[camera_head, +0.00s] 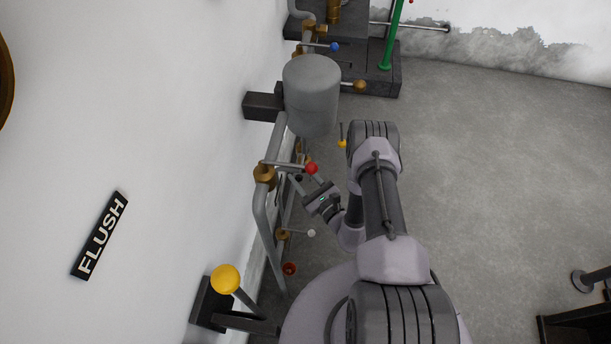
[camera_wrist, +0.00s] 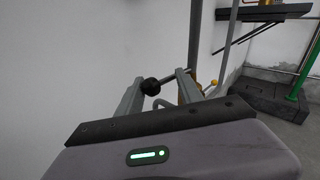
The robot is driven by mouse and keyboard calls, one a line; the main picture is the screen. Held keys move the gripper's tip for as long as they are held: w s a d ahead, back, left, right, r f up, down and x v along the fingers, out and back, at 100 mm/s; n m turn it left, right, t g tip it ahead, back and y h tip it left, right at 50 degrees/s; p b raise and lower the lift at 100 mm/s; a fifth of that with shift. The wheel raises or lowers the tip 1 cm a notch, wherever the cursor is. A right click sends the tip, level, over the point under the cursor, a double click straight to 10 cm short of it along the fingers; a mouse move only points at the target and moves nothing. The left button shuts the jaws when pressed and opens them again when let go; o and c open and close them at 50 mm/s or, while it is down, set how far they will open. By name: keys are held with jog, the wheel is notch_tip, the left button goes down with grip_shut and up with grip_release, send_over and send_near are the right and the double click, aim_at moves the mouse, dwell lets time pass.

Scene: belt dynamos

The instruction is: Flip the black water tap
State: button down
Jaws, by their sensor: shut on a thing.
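The black water tap shows as a small round black knob (camera_wrist: 150,86) on a thin lever in the wrist view, between my two fingers. In the head view its dark knob (camera_head: 298,178) is small and mostly lost beside my fingers. My gripper (camera_wrist: 160,80) is shut on the black tap's lever, with its fingers on either side. In the head view my gripper (camera_head: 301,184) reaches in from the right, at the pipes along the wall, just below the red knob (camera_head: 311,168). The tap's valve body cannot be made out clearly.
A grey tank (camera_head: 312,95) stands above on the pipes. A white-knobbed tap (camera_head: 311,233), a yellow-knobbed lever (camera_head: 342,143) and a blue-knobbed tap (camera_head: 334,47) are near. A large yellow ball lever (camera_head: 225,279) juts from the wall.

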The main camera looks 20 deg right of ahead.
jog(key=shift+w+a+r, duration=0.25)
jog(key=shift+w+r, duration=0.1)
dwell(0.3)
jog(key=c, duration=1.2)
grip_release()
jog(key=shift+c, duration=0.2)
jog(key=shift+w+a+f, duration=0.15)
